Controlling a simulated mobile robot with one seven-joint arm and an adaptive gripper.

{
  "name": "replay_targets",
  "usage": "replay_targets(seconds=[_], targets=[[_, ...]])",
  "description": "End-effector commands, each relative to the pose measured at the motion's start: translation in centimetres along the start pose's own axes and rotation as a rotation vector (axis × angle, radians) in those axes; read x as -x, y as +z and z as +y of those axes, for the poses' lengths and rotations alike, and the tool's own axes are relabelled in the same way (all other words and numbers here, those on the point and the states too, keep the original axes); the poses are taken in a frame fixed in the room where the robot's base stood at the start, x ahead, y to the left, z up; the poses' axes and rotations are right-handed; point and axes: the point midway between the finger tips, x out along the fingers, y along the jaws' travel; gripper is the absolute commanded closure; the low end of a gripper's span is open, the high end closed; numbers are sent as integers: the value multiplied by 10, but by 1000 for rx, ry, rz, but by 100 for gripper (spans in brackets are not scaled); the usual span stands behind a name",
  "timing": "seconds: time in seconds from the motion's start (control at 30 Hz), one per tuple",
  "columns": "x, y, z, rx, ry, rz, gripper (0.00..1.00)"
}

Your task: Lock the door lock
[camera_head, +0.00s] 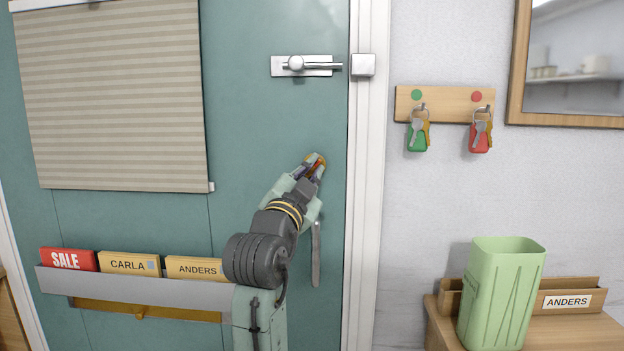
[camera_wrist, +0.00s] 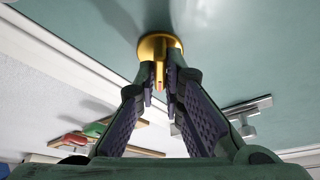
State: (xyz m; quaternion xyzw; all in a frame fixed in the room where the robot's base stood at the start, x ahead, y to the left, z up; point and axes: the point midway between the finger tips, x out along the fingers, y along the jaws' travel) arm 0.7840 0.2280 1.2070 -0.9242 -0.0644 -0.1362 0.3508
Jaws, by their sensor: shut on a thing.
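The door lock (camera_head: 317,158) is a small round gold fitting on the teal door, right of centre in the head view. In the wrist view its gold disc (camera_wrist: 158,42) shows at the top centre, with a narrow gold turn piece sticking out between my fingertips. My gripper (camera_head: 308,172) reaches up to it from below and is shut on this turn piece. It also shows in the wrist view (camera_wrist: 161,82), one finger on each side. My fingers and wrist hide part of the lock in the head view.
A silver slide bolt (camera_head: 305,66) sits higher on the door, apart from its catch block (camera_head: 363,65). A grey handle (camera_head: 316,260) hangs below my gripper. The letter holder (camera_head: 130,287) is at left. The key rack (camera_head: 445,104) and green bin (camera_head: 503,290) are at right.

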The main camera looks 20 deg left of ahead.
Motion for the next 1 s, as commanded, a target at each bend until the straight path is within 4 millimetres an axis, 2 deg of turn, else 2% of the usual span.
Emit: replay_targets(seconds=[0.6, 1.0], targets=[[0, -1, -3, -535, 220, 0, 100], [-1, -2, -3, -767, 318, 0, 100]])
